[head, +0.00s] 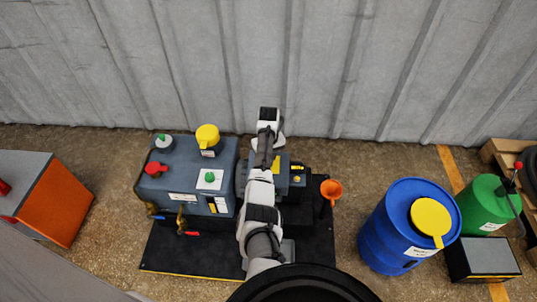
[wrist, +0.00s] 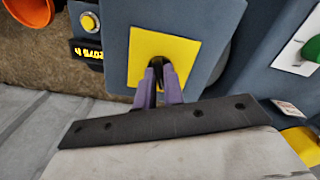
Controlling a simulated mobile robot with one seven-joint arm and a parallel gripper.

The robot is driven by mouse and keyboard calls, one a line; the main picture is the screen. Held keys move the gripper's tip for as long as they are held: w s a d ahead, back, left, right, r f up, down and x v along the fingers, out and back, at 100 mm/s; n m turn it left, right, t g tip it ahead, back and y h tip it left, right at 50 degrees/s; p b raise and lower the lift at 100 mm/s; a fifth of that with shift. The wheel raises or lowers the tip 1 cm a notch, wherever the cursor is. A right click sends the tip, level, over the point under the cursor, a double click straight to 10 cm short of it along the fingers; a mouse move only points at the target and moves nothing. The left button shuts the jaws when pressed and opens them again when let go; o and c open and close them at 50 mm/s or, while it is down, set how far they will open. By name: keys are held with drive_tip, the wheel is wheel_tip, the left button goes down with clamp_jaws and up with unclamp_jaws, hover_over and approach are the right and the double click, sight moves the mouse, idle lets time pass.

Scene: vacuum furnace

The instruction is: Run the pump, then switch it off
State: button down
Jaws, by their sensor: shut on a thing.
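The blue-grey pump unit (head: 205,160) stands on a black mat (head: 190,258) left of the middle in the head view. A smaller grey box (wrist: 150,15) carries a yellow plate (wrist: 178,50) with a dark switch handle (wrist: 157,63). My gripper (wrist: 159,74) is shut on this handle, its purple fingers on either side, close to the plate. In the head view my arm hides the gripper and most of the yellow plate (head: 277,163). Beside the plate are a counter display with yellow digits (wrist: 87,51) and a round yellow button (wrist: 89,22).
An orange funnel (head: 331,188) stands right of the pump. Farther right are a blue drum (head: 395,230) and a green can (head: 484,204). A green knob (head: 210,177) and red knob (head: 154,169) stick up left of my arm. An orange box (head: 55,205) stands far left.

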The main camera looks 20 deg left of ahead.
drive_tip(key=shift+n, duration=0.6)
drive_tip(key=shift+r, duration=0.1)
drive_tip(key=c, duration=1.5)
unclamp_jaws()
drive_tip(key=shift+p, duration=0.3)
wheel_tip(320, 180, up, 14)
drive_tip(key=shift+w+a, duration=0.1)
